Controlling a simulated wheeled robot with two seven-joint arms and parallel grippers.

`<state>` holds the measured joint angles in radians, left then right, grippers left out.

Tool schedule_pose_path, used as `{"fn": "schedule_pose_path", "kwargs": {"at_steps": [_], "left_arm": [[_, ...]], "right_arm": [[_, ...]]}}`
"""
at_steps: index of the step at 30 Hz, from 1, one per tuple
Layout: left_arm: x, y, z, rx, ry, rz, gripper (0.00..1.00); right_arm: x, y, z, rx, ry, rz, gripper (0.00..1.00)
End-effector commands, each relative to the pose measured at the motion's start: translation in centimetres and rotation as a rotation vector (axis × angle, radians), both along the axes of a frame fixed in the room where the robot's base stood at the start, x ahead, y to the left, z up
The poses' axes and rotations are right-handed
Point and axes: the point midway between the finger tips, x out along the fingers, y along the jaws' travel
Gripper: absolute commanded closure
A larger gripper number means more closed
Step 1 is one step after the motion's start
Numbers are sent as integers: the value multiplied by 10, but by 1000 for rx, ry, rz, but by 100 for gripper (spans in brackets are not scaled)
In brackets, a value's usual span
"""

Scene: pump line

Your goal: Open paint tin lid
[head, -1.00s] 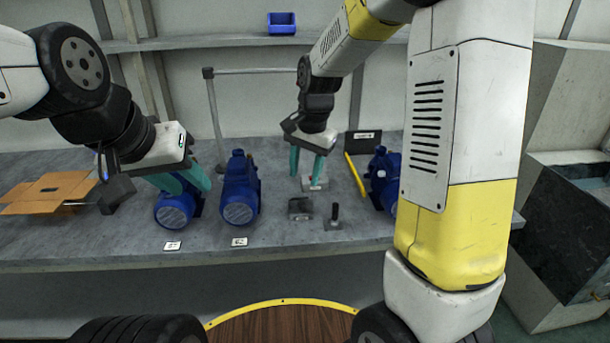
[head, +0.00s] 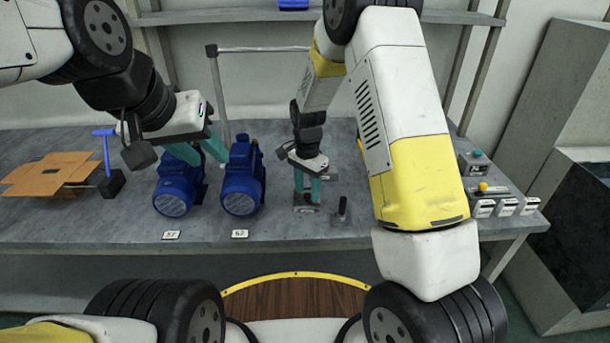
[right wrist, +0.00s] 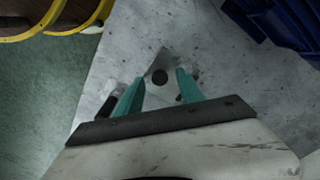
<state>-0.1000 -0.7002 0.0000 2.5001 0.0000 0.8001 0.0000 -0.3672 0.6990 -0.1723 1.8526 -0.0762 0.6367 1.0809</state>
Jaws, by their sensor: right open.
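No paint tin or lid can be made out in either view. My right gripper (head: 307,192) is open, pointing down over a small grey metal block (head: 303,208) on the bench. In the right wrist view a grey plate with a dark round hole (right wrist: 160,77) lies between the fingertips of the right gripper (right wrist: 160,82); I cannot tell whether they touch it. My left gripper (head: 207,155) is open and empty, with its fingers apart above and beside the left blue pump (head: 173,192).
A second blue pump (head: 242,185) stands between the grippers. A dark upright handle (head: 342,208) is close to the right gripper. A cardboard piece (head: 52,175) and a blue T-handled tool (head: 105,150) are at left. A control box (head: 473,163) and switches are at right.

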Motion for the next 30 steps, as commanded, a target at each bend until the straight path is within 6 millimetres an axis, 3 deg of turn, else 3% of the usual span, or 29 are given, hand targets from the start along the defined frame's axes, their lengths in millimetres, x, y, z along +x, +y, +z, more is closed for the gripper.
{"fn": "schedule_pose_path", "kwargs": {"at_steps": [10,17,30], "left_arm": [[0,0,0,0,0,0,64],[0,0,0,0,0,0,64],[0,0,0,0,0,0,64]], "right_arm": [[0,0,-5,1,-2,1,57],[0,0,-5,1,-1,1,100],[0,0,-4,1,-2,1,100]]}}
